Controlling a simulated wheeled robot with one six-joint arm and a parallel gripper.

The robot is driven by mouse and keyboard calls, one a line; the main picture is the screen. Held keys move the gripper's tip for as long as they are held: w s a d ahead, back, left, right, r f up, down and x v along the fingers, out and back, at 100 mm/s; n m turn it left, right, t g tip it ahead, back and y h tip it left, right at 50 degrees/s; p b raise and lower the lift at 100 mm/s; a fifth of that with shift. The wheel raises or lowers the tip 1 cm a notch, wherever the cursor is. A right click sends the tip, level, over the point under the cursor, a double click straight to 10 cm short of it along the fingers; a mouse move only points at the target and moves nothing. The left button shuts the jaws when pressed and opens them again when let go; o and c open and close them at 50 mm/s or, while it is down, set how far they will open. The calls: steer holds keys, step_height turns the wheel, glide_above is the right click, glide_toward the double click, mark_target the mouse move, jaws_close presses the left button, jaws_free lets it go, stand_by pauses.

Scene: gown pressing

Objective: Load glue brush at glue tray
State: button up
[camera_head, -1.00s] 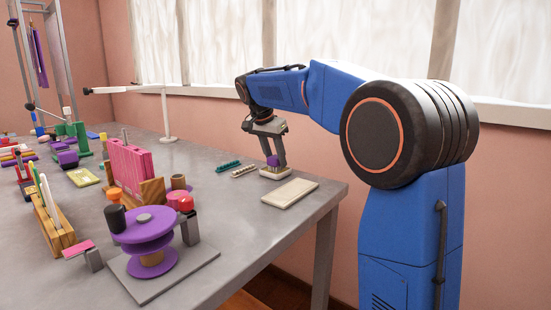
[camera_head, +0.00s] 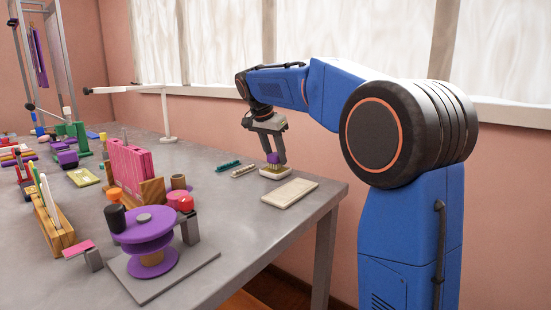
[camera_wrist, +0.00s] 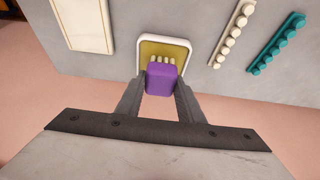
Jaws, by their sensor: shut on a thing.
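My gripper (camera_head: 273,158) is shut on the glue brush, whose purple handle (camera_head: 273,159) shows between the fingers. In the wrist view the purple handle (camera_wrist: 161,82) sits between my gripper's fingertips (camera_wrist: 160,88), with pale bristles (camera_wrist: 161,59) beyond it. The glue tray (camera_head: 275,175) is a small white-rimmed tray near the table's far right edge. Its yellowish inside (camera_wrist: 150,49) shows in the wrist view. The brush is over the tray with bristles pointing down; I cannot tell whether they touch the glue.
A flat cream board (camera_head: 290,193) lies just in front of the tray. A pale knobbed strip (camera_head: 243,171) and a teal one (camera_head: 228,166) lie to its left. A purple spool stand (camera_head: 150,238) and a pink rack (camera_head: 130,162) stand nearer on the grey table (camera_head: 235,215).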

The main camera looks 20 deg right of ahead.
steer(key=shift+r, duration=2.95)
